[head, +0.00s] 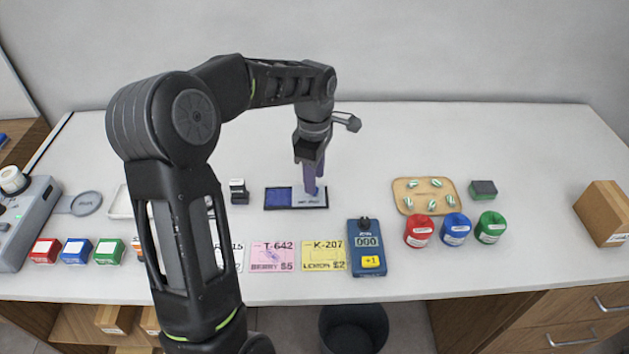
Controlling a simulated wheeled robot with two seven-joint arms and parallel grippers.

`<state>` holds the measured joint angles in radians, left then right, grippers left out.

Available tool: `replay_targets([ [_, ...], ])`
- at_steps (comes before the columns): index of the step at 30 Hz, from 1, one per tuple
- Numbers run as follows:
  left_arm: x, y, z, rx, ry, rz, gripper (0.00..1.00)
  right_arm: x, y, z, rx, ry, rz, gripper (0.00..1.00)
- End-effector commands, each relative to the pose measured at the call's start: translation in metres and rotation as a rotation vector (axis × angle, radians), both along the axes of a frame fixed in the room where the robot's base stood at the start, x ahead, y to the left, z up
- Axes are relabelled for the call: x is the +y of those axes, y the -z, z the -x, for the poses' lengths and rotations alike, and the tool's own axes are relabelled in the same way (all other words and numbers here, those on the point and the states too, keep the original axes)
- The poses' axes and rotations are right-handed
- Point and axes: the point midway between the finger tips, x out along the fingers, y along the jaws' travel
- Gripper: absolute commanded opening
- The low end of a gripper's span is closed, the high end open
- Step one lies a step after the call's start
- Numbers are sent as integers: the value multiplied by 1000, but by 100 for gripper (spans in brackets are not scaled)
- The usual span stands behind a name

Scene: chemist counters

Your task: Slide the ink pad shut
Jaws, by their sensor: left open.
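The ink pad (279,198) lies flat on the white counter, a little right of my arm's upper link. Its left part shows a bare blue ink surface in a dark frame. Its right part is a grey-blue lid section (312,203) with small lettering. My left gripper (314,190) points down over the right part, fingers open, with the tips at or just above the lid. I cannot tell whether they touch it. The fingers hide part of the lid's back edge. My right gripper is not in view.
A black stamp (238,192) stands left of the pad. In front are a pink card (272,257), a yellow card (323,255) and a blue counter device (367,249). A wooden tray (402,204) and red, blue and green jars are to the right. The counter behind the pad is clear.

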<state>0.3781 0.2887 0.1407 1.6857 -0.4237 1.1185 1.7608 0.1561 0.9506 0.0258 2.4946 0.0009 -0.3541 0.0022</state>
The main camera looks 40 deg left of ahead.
Motion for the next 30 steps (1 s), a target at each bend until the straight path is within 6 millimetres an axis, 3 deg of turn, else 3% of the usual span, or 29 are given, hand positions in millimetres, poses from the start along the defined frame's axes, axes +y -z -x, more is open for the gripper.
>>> replay_targets([
  [6,0,23,0,2,0,1,41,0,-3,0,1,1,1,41],
  [15,0,26,0,0,0,0,41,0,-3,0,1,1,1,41],
  [30,0,25,0,0,0,-1,0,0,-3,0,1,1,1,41],
])
